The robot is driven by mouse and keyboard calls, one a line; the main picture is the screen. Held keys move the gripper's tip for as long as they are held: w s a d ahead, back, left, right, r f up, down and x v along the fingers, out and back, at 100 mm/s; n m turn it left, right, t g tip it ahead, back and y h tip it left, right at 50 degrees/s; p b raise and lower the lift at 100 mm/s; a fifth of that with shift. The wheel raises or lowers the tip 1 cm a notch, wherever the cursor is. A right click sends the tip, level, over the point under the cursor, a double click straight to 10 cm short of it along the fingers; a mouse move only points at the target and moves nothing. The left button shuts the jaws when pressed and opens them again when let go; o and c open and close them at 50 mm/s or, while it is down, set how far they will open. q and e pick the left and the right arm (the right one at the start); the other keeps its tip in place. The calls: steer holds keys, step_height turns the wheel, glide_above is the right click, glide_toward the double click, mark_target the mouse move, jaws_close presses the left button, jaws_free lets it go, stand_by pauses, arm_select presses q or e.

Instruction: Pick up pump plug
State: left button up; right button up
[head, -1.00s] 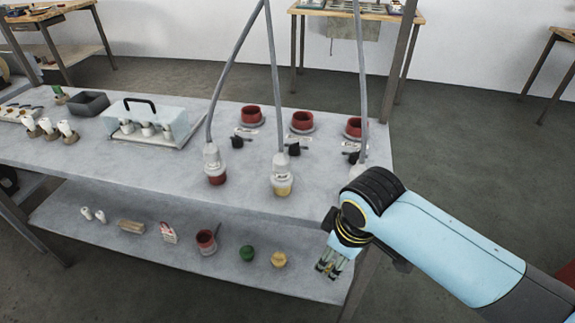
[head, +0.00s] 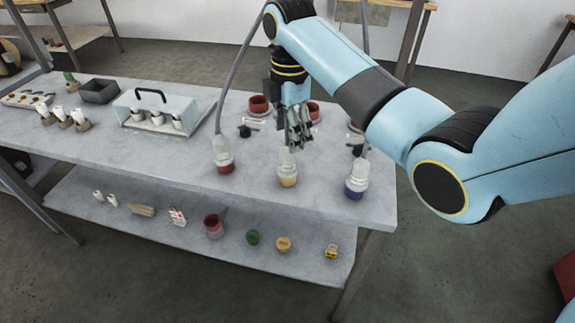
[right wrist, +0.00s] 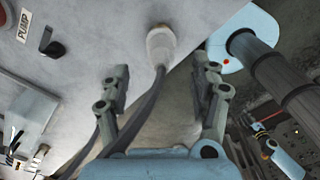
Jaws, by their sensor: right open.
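Three white-topped plugs with grey cables stand in a row on the grey table: one with a red base (head: 224,158), one with a yellow base (head: 288,178) and one with a blue base (head: 356,181). No plug's name is readable in the head view. My right gripper (head: 299,138) hangs open above the yellow-based plug and hides part of it. In the right wrist view, a white plug (right wrist: 160,45) with its cable shows beyond the open, empty fingers (right wrist: 162,78). A PUMP label (right wrist: 24,25) lies to its left. My left gripper is out of view.
Red sockets (head: 259,104) and black handles (head: 245,131) are behind the plugs. A clear case (head: 150,117) and a dark tray (head: 99,91) stand at the left. The lower shelf (head: 180,242) holds small items. Cables rise close to my right arm.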

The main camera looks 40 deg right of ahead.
mark_target(287, 159)
steer(key=f, duration=0.8)
steer(key=shift+a, duration=0.3)
steer(key=shift+s, duration=0.1)
steer(key=c, duration=1.3)
jaws_close()
steer(key=shift+r, duration=0.1)
